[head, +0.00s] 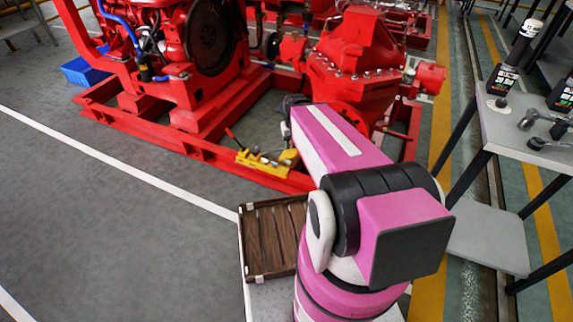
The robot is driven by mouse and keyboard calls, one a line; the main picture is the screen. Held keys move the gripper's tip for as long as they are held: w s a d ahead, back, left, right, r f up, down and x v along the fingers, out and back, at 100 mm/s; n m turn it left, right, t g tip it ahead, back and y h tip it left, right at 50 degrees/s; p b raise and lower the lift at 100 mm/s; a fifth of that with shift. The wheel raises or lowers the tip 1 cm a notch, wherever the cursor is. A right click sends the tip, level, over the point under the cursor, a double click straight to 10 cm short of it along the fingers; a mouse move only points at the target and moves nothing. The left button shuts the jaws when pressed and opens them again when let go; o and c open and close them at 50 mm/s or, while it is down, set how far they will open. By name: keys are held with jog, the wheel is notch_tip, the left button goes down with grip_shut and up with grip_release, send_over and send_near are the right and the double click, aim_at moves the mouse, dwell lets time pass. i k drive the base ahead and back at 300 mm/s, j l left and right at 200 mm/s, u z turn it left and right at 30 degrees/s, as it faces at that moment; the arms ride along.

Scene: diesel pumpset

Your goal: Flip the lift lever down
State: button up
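A small lever (231,133) with a red and black handle rises at a slant from the left end of a yellow device (270,162). Its handle end points up and to the left. It may be the lift lever, but no label is readable. The yellow device sits at the red base frame, left of my pink arm. My arm reaches away from me toward the red pump. My gripper's fingers do not show; the far end of my arm hides that area, so I cannot see what they touch.
The red pump (355,65) and red engine (190,40) stand on a red base frame (185,145). A slatted wooden surface (272,237) lies left of my arm. A grey table (520,135) with tools stands right. Grey floor (90,220) is clear at left.

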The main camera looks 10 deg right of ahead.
aim_at(242, 149)
jog(key=i+j, duration=0.1)
jog(key=j, duration=0.9)
jog(key=i+j, duration=0.15)
jog(key=j, duration=0.35)
